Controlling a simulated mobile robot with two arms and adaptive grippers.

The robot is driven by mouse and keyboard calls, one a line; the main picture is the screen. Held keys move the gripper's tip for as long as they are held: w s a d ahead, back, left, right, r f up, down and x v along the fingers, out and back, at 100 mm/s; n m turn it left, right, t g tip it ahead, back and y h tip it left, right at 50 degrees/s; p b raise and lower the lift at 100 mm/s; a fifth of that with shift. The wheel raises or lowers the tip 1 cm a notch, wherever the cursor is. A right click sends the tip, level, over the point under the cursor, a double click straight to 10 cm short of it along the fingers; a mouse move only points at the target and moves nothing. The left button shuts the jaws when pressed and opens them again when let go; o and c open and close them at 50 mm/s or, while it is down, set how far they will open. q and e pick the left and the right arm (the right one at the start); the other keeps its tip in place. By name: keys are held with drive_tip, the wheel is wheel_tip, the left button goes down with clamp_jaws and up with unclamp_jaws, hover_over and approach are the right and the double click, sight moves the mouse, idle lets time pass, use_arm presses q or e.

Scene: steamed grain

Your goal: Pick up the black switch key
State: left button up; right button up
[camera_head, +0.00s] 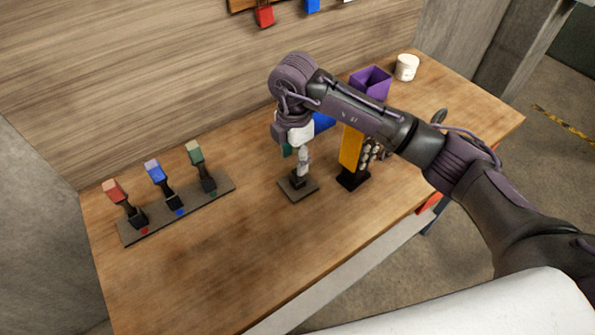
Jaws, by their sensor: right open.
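My right arm comes in from the right, and its gripper (301,160) points down over a small dark square base (312,190). A small black piece (297,181) stands on that base, just below the gripper. It may be the black switch key, but it is too small and too covered to tell. The right gripper is open; whether its fingers touch the black piece is unclear. My left gripper is out of view.
A grey strip (222,187) on the left holds red, blue and green-topped levers. Right of the gripper stand a yellow block (350,147) on a black foot, a purple box (371,83) and a white cup (407,67). The wooden table's (240,255) front is clear.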

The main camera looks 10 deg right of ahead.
sight(298, 177)
drive_tip(key=shift+d+f+p, duration=0.2)
drive_tip(key=shift+f+p, duration=0.55)
drive_tip(key=shift+f, duration=0.35)
wheel_tip(298, 177, down, 2)
drive_tip(key=shift+d+f+p, duration=0.15)
drive_tip(key=shift+f+p, duration=0.05)
drive_tip(key=shift+p, duration=0.2)
drive_tip(key=shift+w+f, duration=0.1)
drive_tip(key=shift+f, duration=0.45)
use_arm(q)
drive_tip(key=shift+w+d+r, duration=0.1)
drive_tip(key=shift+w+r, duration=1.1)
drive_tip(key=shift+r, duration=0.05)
use_arm(e)
clamp_jaws()
